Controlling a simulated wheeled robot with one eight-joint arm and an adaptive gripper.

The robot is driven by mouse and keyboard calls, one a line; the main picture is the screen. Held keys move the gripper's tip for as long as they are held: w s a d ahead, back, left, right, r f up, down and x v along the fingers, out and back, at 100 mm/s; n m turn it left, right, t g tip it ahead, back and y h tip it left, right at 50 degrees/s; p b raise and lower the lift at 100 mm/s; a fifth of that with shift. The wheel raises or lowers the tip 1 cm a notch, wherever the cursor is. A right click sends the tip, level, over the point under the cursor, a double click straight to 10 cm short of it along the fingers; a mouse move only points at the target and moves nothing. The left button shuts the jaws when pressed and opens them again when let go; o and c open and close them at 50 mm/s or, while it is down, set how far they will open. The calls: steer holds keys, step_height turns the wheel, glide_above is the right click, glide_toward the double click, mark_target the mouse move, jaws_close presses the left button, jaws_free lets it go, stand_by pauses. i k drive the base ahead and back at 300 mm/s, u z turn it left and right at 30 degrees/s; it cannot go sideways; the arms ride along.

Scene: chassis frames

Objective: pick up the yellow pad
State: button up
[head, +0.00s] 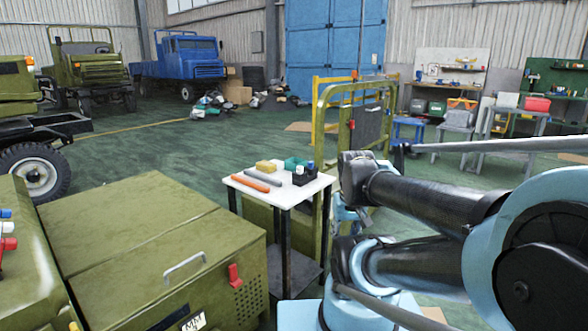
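The yellow pad (266,167) is a small block lying flat on the white-topped table (284,197), towards its back left. My arm fills the right side of the head view, with black and light-blue links to the right of the table. I cannot make out my gripper's fingers; the arm's end is hidden or out of the picture. Nothing is seen touching the pad.
An orange bar (250,184), a grey bar (263,177), a green box (295,163) and a black holder (304,175) share the tabletop. A green cabinet (150,255) stands at front left. A green-framed panel (352,120) stands behind the table.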

mark_target(267, 167)
steer(key=z, duration=1.85)
steer(key=i, duration=1.25)
steer(key=u, duration=3.1)
steer(key=i, duration=0.1)
steer(key=u, duration=0.5)
